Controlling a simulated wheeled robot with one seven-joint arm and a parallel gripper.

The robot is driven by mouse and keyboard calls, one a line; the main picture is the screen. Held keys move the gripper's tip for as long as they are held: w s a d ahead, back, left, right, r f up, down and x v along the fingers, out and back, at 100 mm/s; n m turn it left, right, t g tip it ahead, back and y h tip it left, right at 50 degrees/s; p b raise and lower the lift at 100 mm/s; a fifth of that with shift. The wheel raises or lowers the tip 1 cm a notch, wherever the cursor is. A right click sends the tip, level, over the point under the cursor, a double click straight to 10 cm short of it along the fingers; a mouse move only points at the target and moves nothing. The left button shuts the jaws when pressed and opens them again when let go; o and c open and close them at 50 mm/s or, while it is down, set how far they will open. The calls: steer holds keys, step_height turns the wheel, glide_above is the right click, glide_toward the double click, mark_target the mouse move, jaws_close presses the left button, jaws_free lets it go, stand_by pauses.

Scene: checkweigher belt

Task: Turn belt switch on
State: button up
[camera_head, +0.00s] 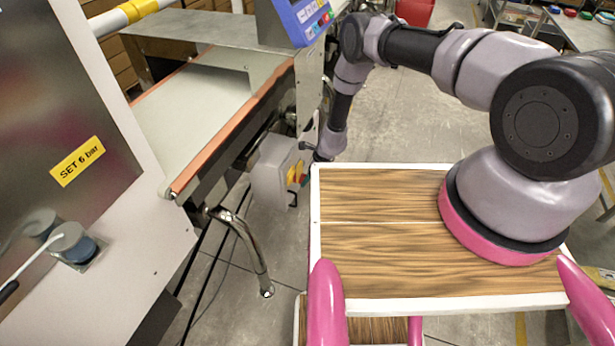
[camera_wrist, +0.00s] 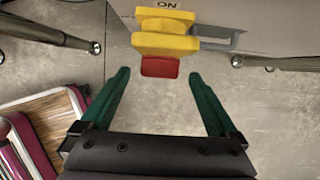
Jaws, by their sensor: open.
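The belt switch (camera_wrist: 165,38) is a yellow knob with a red end, on a grey box; in the wrist view it is at the top middle, with "ON" lettering above it. In the head view the grey switch box (camera_head: 274,170) hangs beside the belt, and the yellow switch (camera_head: 295,172) shows on its right side. My gripper (camera_wrist: 158,75) has two green fingers spread apart, with the red end between and just beyond their tips in the picture. Whether they touch the switch I cannot tell. In the head view my gripper is mostly hidden near the box.
The conveyor belt (camera_head: 190,108) with orange edges runs behind the box. A bent metal leg (camera_head: 250,245) stands below it. A grey cabinet (camera_head: 75,170) labelled "SET 6 bar" is at left. A blue display panel (camera_head: 303,20) is above. Open floor lies behind my arm.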

steer(key=shift+w+a+f, duration=0.1)
steer(key=shift+a+f, duration=0.1)
steer(key=shift+f, duration=0.25)
jaws_close()
